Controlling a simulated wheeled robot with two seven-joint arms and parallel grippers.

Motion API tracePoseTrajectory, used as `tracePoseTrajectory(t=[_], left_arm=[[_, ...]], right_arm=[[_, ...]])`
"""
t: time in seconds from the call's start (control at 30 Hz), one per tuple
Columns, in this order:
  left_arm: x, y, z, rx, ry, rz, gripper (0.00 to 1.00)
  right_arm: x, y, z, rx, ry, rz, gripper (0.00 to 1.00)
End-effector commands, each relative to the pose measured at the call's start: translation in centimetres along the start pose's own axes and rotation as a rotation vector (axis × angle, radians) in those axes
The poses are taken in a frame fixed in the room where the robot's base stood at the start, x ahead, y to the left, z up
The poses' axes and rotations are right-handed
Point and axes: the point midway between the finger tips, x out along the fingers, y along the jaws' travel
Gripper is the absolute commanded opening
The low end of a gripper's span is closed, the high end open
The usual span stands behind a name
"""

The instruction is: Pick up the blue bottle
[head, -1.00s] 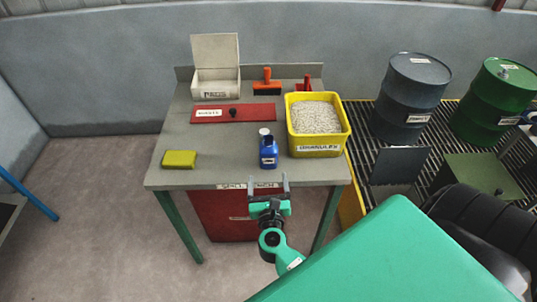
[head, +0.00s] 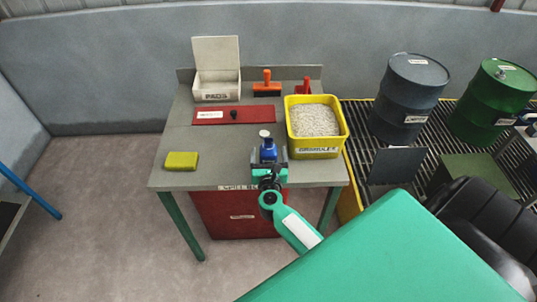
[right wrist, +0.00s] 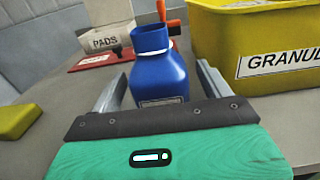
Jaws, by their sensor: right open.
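In the right wrist view the bottle (right wrist: 158,70) stands between the two fingers of my right gripper (right wrist: 158,88). The fingers are open, with a visible gap on each side of the bottle. In the head view my right gripper (head: 269,164) is at the bottle, hiding its lower part. My left gripper is not in view.
A yellow bin of granules (head: 316,152) stands close to the right of the bottle. A yellow sponge (head: 182,161) lies at the left.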

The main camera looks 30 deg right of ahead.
Motion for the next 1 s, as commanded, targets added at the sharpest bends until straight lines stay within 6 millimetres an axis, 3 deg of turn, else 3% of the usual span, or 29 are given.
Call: tracePoseTrajectory(t=[0.2,0.43,0.47,0.7,1.0], left_arm=[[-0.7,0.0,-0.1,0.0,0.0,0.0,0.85],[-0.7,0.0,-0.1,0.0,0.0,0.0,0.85],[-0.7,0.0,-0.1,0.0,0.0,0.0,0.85],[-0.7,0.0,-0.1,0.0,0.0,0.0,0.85],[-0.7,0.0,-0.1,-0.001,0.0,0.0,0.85]], right_arm=[[2.2,0.0,0.1,-0.001,0.0,0.0,0.8],[2.4,0.0,-0.1,0.0,0.0,0.0,0.8],[2.4,0.0,0.0,0.0,0.0,0.0,0.78],[2.4,0.0,0.0,-0.001,0.0,0.0,0.31],[2.4,0.0,0.1,0.0,0.0,0.0,0.29]])
